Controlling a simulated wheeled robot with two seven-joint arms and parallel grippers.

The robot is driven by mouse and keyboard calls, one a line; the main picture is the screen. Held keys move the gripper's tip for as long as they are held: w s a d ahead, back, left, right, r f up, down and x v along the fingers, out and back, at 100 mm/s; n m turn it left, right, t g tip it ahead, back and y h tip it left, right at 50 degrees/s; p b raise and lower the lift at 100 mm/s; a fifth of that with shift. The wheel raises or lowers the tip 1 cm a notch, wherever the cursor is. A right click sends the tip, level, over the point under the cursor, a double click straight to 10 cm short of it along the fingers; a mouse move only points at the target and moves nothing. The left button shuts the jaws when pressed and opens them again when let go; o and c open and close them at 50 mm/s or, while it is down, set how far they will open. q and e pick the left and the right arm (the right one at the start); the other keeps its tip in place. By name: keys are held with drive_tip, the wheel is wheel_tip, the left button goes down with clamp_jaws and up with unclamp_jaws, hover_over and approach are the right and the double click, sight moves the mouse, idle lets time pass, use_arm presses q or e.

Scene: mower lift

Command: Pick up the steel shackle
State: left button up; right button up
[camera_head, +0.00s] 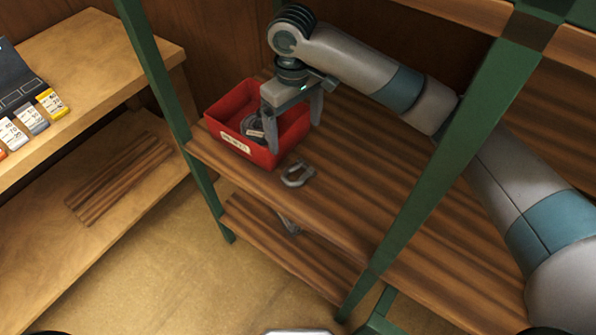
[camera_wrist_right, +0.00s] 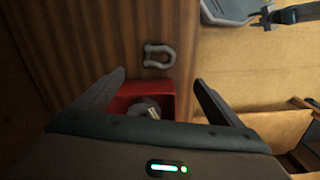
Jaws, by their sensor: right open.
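The steel shackle (camera_head: 298,175) is a grey U-shaped piece. It lies on the wooden shelf just in front of a red bin (camera_head: 287,140), near the shelf's front edge. My right gripper (camera_head: 293,135) is open and points down over the bin, its jaws apart and empty, behind the shackle. In the right wrist view, the shackle (camera_wrist_right: 159,56) lies on the shelf beyond the open fingertips of my right gripper (camera_wrist_right: 159,78), apart from them.
The red bin holds a dark coiled item with a pale tag (camera_head: 255,131). Green shelf posts (camera_head: 430,190) stand in front of my right arm and at the left. A lower shelf (camera_head: 290,255) carries a small grey item. The shelf right of the shackle is clear.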

drive_tip(key=p, duration=0.2)
hover_over(297, 176)
wheel_tip(297, 176, down, 10)
drive_tip(key=shift+s+a+f, duration=0.1)
drive_tip(key=shift+a, duration=0.05)
drive_tip(key=shift+f+p, duration=0.5)
drive_tip(key=shift+f, duration=2.4)
drive_tip(key=c, duration=1.4)
drive_tip(key=shift+o, duration=0.2)
drive_tip(key=shift+r, duration=0.1)
